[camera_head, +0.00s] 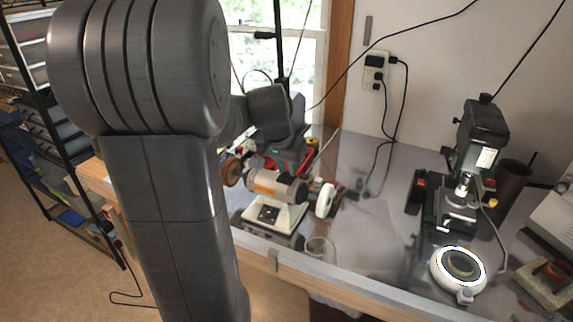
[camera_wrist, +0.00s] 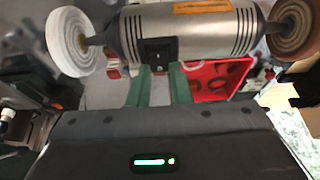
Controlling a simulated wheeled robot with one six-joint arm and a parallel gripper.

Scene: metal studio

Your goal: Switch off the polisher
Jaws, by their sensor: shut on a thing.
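The polisher (camera_head: 275,187) stands on the bench, with a silver motor body, a brown wheel on the left and a white wheel on the right. A black panel (camera_head: 268,213) is on the front of its pale base. In the wrist view the polisher (camera_wrist: 205,35) spans the top, white wheel left, brown wheel right. A black switch (camera_wrist: 160,50) shows on its body. My gripper (camera_wrist: 161,70) has its green fingertips at this switch's lower edge, shut on the switch with a gap between the fingers. The switch's on or off position is too small to tell.
A red tray (camera_wrist: 215,78) lies behind the polisher. A black drill-press-like machine (camera_head: 480,150) and a lit white ring lamp (camera_head: 458,268) stand at the right. A wall outlet (camera_head: 374,70) has hanging cables. The middle of the grey bench (camera_head: 365,225) is mostly free.

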